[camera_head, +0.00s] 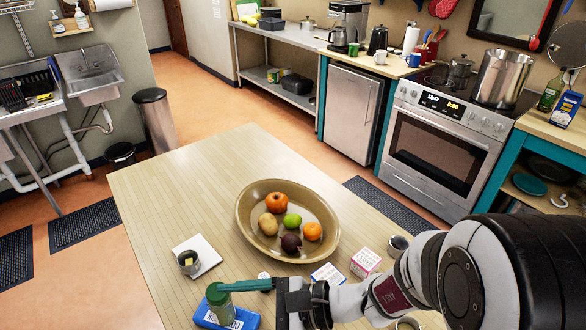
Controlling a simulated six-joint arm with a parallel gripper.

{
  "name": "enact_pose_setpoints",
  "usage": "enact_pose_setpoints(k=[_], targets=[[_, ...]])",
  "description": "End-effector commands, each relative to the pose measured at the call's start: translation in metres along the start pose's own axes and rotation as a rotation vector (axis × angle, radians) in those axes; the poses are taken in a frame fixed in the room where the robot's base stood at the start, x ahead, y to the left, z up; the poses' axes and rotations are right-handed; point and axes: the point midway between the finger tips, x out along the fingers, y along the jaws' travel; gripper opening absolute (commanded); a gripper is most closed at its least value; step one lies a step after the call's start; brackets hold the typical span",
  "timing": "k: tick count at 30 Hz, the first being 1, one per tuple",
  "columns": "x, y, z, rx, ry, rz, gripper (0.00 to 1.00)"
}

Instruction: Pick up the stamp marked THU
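No lettering reading THU is legible, so I cannot tell which item is the stamp. My gripper (246,285) is at the bottom of the head view, over the table's near part, with one teal finger-like bar pointing left. Its other finger is not clear, so its opening cannot be told. The bar's tip is close to a green-capped jar (219,304); touching or apart cannot be told. A blue item (210,319) with a white label lies by the jar. A white-and-blue box (328,274) and a white-and-pink box (366,262) are right of the gripper.
A large oval bowl (246,236) with several fruits stands mid-table. A white square (205,249) carries a small round tin (188,262). A dark cup (398,245) is near my arm. The wooden table's (160,195) left and far parts are clear.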

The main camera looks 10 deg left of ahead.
Motion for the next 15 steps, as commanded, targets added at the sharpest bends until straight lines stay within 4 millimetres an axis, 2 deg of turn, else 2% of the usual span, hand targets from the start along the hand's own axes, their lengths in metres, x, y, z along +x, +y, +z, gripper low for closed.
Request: enact_pose_setpoints(k=[1,2,3,6,7,9,10,12,15], targets=[[0.013,-0.024,-0.031,0.135,-0.025,-0.131,0.73],[0.017,-0.040,-0.053,0.207,-0.024,-0.227,0.73],[0.019,-0.056,-0.086,0.294,-0.004,-0.345,0.73],[0.015,-0.070,-0.162,0.446,0.089,-0.567,0.73],[0.013,-0.070,-0.180,0.476,0.119,-0.613,0.73],[0.007,-0.067,-0.210,0.522,0.174,-0.691,0.73],[0.005,-0.066,-0.218,0.533,0.191,-0.711,0.73],[0.007,-0.068,-0.229,0.544,0.210,-0.734,0.73],[0.017,-0.076,-0.235,0.543,0.211,-0.736,0.73]])
